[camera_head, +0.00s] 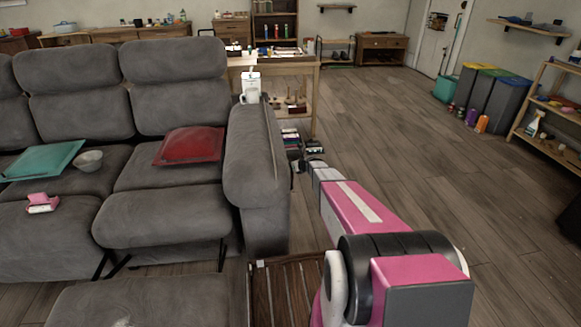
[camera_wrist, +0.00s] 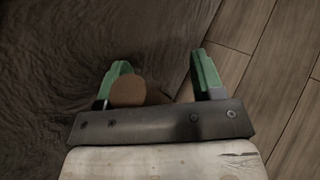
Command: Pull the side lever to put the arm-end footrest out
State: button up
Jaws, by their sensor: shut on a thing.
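The grey sofa (camera_head: 60,255) fills the left of the head view, with its padded right arm (camera_head: 256,165) nearest to me. A grey footrest pad (camera_head: 160,218) is in front of the arm-end seat, with dark struts showing below it. My gripper (camera_head: 297,166) is low beside the outer side of the sofa arm, small and partly hidden in the head view. In the wrist view, its green fingers (camera_wrist: 163,72) are around the side lever, a brown rounded piece (camera_wrist: 128,92) that lies against the left finger. The lever's base is hidden.
A slatted wooden piece (camera_head: 290,295) stands in front of the sofa arm, close to my arm. A red cushion (camera_head: 190,146) lies on the arm-end seat. The wooden floor (camera_head: 400,130) is open to the right.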

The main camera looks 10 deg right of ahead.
jog(key=v, duration=1)
jog(key=shift+d, duration=0.1)
